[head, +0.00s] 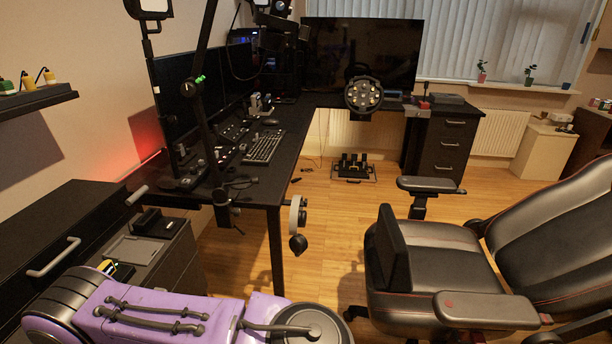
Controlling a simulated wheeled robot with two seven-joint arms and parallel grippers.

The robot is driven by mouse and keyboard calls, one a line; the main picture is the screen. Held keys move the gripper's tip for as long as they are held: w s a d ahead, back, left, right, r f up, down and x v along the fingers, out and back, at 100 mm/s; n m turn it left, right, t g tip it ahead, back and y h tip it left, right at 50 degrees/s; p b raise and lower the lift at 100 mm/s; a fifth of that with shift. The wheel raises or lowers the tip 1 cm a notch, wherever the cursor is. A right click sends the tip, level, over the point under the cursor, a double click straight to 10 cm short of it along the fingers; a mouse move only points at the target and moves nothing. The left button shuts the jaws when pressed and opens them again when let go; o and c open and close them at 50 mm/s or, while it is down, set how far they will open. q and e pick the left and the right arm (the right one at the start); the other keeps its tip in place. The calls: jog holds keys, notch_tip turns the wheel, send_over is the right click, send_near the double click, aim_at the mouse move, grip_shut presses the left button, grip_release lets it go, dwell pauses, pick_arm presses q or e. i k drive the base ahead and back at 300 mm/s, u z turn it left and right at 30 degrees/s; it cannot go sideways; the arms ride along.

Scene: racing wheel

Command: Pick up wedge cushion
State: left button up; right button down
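A black cushion-like piece (393,250), which looks like the wedge cushion, stands upright on the left side of the seat of the black gaming chair (450,265). Its broad face is toward the left and its lower edge meets the seat. The chair's near armrest (485,308) is in front of it and to the right; the far armrest (430,185) is behind it. Nothing holds the cushion.
The black L-shaped desk (285,135) carries monitors, a keyboard (263,147) and a racing wheel (363,95). Pedals (353,167) lie on the floor. The wooden floor (330,240) between desk and chair is clear.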

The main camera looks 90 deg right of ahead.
aim_at(393, 254)
jog(key=z, duration=4.15)
